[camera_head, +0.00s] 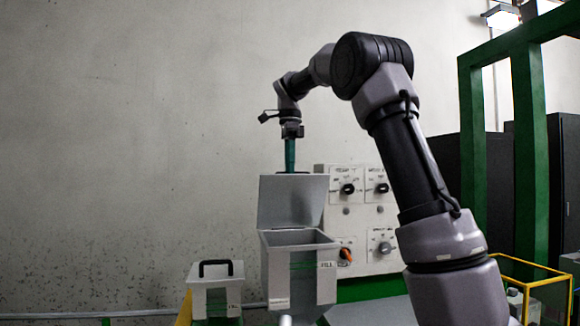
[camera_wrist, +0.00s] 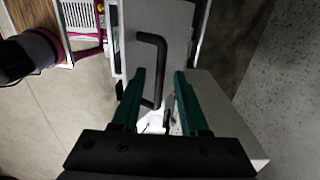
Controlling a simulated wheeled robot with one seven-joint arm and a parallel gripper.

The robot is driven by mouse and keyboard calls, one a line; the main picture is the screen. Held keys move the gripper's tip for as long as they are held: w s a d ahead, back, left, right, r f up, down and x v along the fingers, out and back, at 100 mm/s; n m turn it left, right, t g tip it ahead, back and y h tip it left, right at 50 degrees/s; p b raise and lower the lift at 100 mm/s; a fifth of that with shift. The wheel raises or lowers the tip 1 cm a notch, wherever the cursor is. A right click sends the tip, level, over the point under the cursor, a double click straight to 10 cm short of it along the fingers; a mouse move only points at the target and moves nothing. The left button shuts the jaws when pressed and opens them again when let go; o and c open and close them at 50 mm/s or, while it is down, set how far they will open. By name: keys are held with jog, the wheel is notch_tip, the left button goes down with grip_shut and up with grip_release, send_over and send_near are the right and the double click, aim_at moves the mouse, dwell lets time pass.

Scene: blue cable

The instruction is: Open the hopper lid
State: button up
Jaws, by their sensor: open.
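The grey hopper (camera_head: 285,275) stands in the middle of the head view. Its lid (camera_head: 292,200) is raised nearly upright at the back, with its inner face showing and the top opening clear. My gripper (camera_head: 290,168) points down behind the lid's top edge, which hides the fingertips. In the wrist view my gripper (camera_wrist: 160,76) has its green fingers spread apart. A black bar handle (camera_wrist: 157,70) on a grey panel (camera_wrist: 178,40) shows between and beyond the fingers, close to the left one. I cannot tell whether it touches or whether this panel is the hopper lid.
A smaller box (camera_head: 216,283) with a black-handled lid stands to the left, closed. A control panel (camera_head: 361,215) with knobs stands behind the hopper at right. A green frame (camera_head: 472,135) and yellow rail (camera_head: 545,283) are farther right. The wall side at left is open.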

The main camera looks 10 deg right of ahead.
grip_shut()
dwell(1.4)
